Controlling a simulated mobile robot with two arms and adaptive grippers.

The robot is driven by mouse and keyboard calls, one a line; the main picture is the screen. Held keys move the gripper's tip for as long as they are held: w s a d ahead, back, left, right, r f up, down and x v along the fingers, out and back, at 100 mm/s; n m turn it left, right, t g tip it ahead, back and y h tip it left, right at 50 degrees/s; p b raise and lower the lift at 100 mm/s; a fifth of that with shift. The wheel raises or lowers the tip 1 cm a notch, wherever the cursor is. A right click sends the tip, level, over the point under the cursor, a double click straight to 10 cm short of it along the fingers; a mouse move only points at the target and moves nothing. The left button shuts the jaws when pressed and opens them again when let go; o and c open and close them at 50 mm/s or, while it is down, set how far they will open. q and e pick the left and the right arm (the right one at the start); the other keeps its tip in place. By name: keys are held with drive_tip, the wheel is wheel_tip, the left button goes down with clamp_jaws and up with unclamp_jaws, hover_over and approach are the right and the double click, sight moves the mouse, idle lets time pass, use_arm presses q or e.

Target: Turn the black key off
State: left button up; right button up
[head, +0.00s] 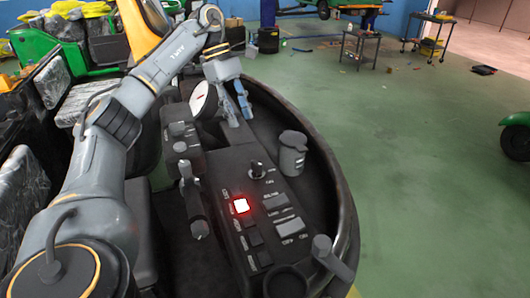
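The black key (257,169) stands on the dark control panel (238,178), in the middle of the head view. It looks upright, with small white lettering around it. My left arm comes in from the left and arches over the panel. My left gripper (240,121) points down above the far part of the panel, beyond the key and apart from it. Its two fingers look spread, with nothing visible between them. My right gripper is not in view.
A round white gauge (203,100) stands close beside my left gripper. A grey cylinder (292,152) is right of the key. A lit red button (241,206), switches and a lever (193,200) are nearer. Open green floor (420,170) lies to the right.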

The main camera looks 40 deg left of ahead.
sight(255, 162)
use_arm(q)
drive_tip(key=x, duration=1.2)
drive_tip(key=shift+s+p, duration=0.15)
drive_tip(key=shift+p, duration=0.15)
drive_tip(key=shift+d+f, duration=0.1)
drive_tip(key=shift+f, duration=0.3)
drive_tip(key=shift+d+f, duration=0.1)
drive_tip(key=shift+f, duration=0.15)
clamp_jaws()
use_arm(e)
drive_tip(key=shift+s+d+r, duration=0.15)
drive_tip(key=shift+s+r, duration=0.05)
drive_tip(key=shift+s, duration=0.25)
